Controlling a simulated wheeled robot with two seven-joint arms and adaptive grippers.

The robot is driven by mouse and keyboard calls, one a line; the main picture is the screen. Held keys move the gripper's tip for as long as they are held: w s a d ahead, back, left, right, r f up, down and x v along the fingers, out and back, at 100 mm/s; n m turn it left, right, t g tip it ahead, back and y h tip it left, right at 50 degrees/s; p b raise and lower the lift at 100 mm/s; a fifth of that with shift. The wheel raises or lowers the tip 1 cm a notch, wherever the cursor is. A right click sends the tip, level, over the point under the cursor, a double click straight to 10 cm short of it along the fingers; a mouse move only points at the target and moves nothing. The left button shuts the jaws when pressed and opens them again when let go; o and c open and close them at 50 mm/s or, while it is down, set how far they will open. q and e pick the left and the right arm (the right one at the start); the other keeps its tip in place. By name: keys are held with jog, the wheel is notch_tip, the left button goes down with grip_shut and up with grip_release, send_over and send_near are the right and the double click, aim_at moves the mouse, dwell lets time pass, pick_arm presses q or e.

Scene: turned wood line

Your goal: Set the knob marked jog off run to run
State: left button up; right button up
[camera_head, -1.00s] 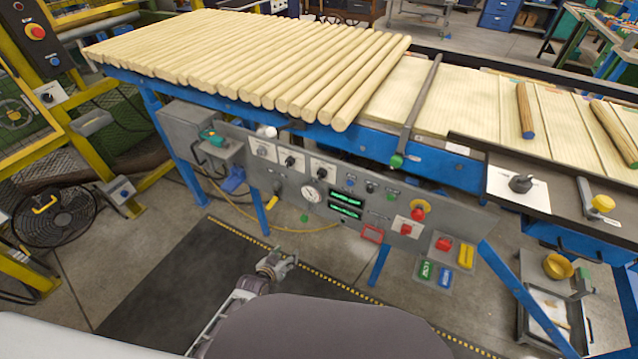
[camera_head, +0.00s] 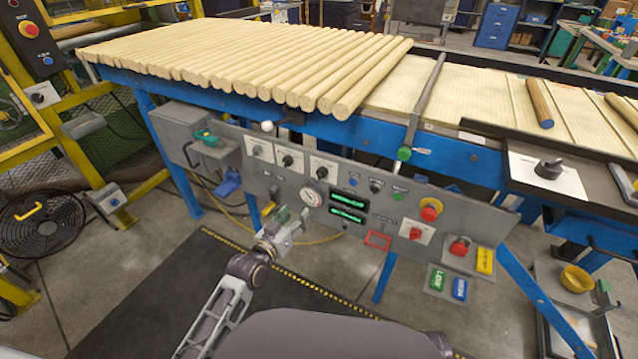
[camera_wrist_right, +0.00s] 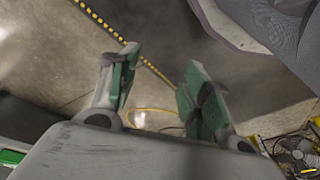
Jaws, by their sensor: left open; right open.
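The grey control panel (camera_head: 350,181) hangs under the blue conveyor frame. It carries selector knobs on white plates: a left one (camera_head: 258,150), a middle one (camera_head: 288,161) and a right one (camera_head: 322,172). Their markings are too small to read, so I cannot tell which is marked jog off run. A larger black knob (camera_head: 549,167) sits on a white plate at the right. My left gripper (camera_head: 296,215) is open, below the gauge in the picture and apart from the knobs. My right gripper (camera_wrist_right: 158,75) is open and empty over the floor in the right wrist view.
A pressure gauge (camera_head: 311,197), green displays (camera_head: 348,205), a red knob (camera_head: 415,233) and a red-and-yellow stop button (camera_head: 431,210) crowd the panel. Wooden rods (camera_head: 240,60) lie above. A blue leg (camera_head: 386,277) stands below. The dark mat (camera_head: 150,300) is clear.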

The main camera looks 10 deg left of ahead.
pick_arm(q)
notch_tip(320, 180, up, 7)
jog(key=d+t+h+b, duration=0.1)
jog(key=b, duration=0.2)
jog(key=shift+s+f+t, duration=0.15)
jog(key=shift+s+t, duration=0.25)
pick_arm(e)
jog(key=shift+a+r, duration=0.15)
jog(key=shift+r, duration=1.1)
pick_arm(q)
jog(key=shift+w+d, duration=0.2)
jog(key=b, duration=0.1)
send_near(319, 176)
jog(key=w, duration=0.1)
jog(key=shift+b+x, duration=0.45)
jog(key=shift+x, duration=1.15)
jog(key=shift+b+x, duration=0.55)
jog(key=shift+x, duration=1.8)
jog(key=shift+w+d, duration=0.3)
jog(key=shift+w, duration=0.25)
pick_arm(e)
jog(key=shift+t+y, duration=0.3)
jog(key=shift+t, duration=0.2)
jog(key=shift+w+a+r, duration=0.1)
jog(key=shift+a+r, duration=0.05)
jog(key=shift+r, duration=0.95)
jog(key=shift+a+r, duration=0.15)
jog(key=shift+r, duration=0.9)
